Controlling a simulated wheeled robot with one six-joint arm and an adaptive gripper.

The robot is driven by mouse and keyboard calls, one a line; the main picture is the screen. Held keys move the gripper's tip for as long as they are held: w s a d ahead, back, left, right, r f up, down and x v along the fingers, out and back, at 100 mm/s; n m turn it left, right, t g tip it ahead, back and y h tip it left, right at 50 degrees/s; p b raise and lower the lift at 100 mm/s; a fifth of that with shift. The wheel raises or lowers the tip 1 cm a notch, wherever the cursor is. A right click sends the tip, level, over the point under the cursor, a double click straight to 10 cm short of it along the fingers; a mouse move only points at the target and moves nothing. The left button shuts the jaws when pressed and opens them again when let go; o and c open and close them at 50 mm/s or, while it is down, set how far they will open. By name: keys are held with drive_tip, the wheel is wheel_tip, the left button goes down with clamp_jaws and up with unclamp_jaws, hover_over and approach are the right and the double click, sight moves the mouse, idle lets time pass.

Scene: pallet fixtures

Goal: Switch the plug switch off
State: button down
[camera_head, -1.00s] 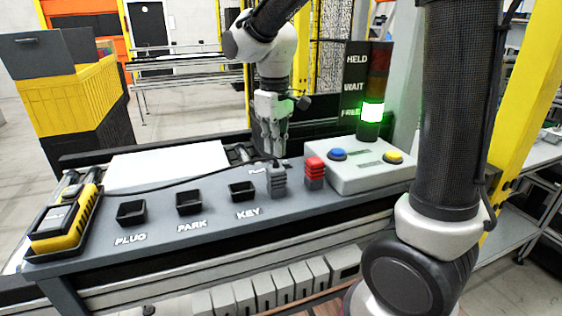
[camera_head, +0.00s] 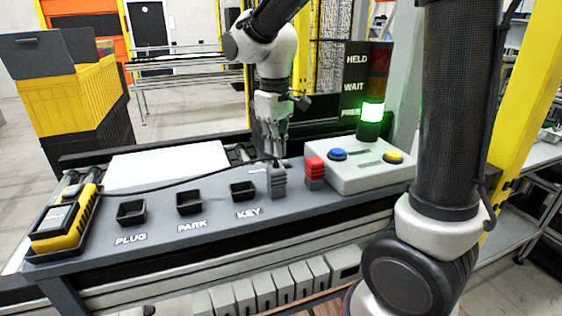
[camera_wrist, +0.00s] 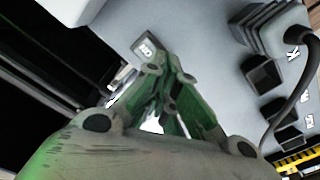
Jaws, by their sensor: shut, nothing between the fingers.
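My gripper (camera_head: 276,156) is shut and empty, pointing down at the console behind the grey ribbed plug (camera_head: 278,182). Its fingers (camera_wrist: 168,76) also show in the wrist view, tinted green. The plug switch is not clearly made out in the head view; the fingers and plug cover that area. The ribbed plug with its black cable also shows at the upper right of the wrist view (camera_wrist: 262,30).
Empty sockets marked PLUG (camera_head: 131,212), PARK (camera_head: 189,203) and KEY (camera_head: 243,191) line the console front. The signal tower (camera_head: 372,112) glows green. A yellow device (camera_head: 64,222) sits left.

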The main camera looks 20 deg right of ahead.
sight(275, 161)
drive_tip(key=shift+f, duration=1.2)
idle(0.8)
drive_tip(key=shift+r, duration=3.55)
drive_tip(key=shift+d, duration=0.1)
drive_tip(key=s+d+r+m, duration=0.1)
drive_tip(key=s+d, duration=0.2)
drive_tip(key=s+d+r+m+t, duration=0.1)
drive_tip(key=s+d, duration=0.2)
drive_tip(key=s+d+r+m+t, duration=0.1)
drive_tip(key=s+d, duration=0.2)
drive_tip(key=s+d+f+m+t, duration=0.2)
drive_tip(key=s+d, duration=0.3)
drive_tip(key=s, duration=0.5)
drive_tip(key=shift+d+m, duration=0.35)
drive_tip(key=shift+m, duration=0.15)
